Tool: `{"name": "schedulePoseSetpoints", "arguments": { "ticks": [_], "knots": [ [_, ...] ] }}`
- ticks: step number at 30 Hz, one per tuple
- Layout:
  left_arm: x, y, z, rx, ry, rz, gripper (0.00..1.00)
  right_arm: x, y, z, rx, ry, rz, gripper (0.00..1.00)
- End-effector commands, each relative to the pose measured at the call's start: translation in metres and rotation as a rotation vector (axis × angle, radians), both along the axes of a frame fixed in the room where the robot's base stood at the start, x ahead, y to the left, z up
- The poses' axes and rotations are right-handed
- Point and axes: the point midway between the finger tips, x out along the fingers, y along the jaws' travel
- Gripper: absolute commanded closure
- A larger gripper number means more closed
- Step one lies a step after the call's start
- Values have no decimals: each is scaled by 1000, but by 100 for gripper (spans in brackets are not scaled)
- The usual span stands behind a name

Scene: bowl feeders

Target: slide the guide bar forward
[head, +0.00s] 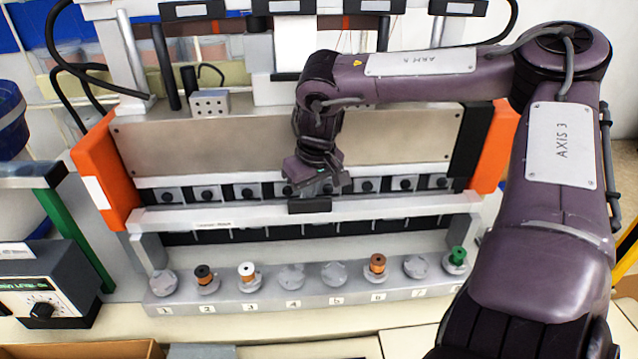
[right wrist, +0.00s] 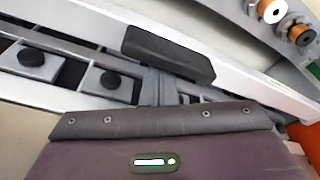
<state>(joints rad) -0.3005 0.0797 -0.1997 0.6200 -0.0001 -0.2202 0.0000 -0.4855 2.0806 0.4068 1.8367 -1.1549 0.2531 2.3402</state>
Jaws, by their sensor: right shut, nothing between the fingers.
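The guide bar (head: 400,208) is a long pale rail running across the front of the machine, level with a row of dark-knobbed blocks just behind it. It also shows in the right wrist view (right wrist: 78,25) as a white strip running diagonally. My left gripper is not in view.
A front ledge (head: 185,307) carries numbered round pegs, some with spools: black (head: 204,276), white (head: 246,274), brown (head: 377,264) and green (head: 457,256). Orange end housings (head: 104,170) flank the machine. A dark control box (head: 45,285) stands at left.

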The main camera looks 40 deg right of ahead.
Motion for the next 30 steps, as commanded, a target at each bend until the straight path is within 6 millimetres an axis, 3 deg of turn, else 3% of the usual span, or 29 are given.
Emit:
{"name": "schedulePoseSetpoints", "arguments": {
  "ticks": [1,30],
  "knots": [
    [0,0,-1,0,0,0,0,-6,1,-8,3,18,1,100],
    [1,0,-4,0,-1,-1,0,-44,32,-11,6,24,3,100]
  ]
}}
